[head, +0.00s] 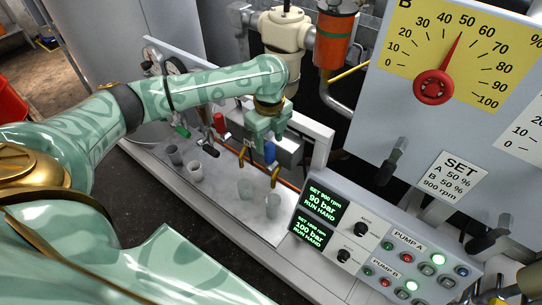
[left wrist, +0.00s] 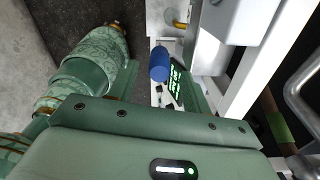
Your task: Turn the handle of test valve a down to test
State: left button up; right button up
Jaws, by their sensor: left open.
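A red handle (head: 219,123) and a green handle (head: 181,130) are farther left. No readable label shows which of these is test valve a. My right gripper is not in view.
Several cups stand on the pale bench top, one of them a grey cup (head: 195,171). A pump control panel (head: 370,245) is at the right, below a yellow dial (head: 455,50) with a red knob. A white frame post (head: 322,150) stands close right of the gripper.

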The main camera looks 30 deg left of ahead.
aim_at(269, 152)
pick_arm(q)
notch_tip(269, 152, down, 6)
jog(key=shift+r+b, duration=0.2)
jog(key=shift+b, duration=0.6)
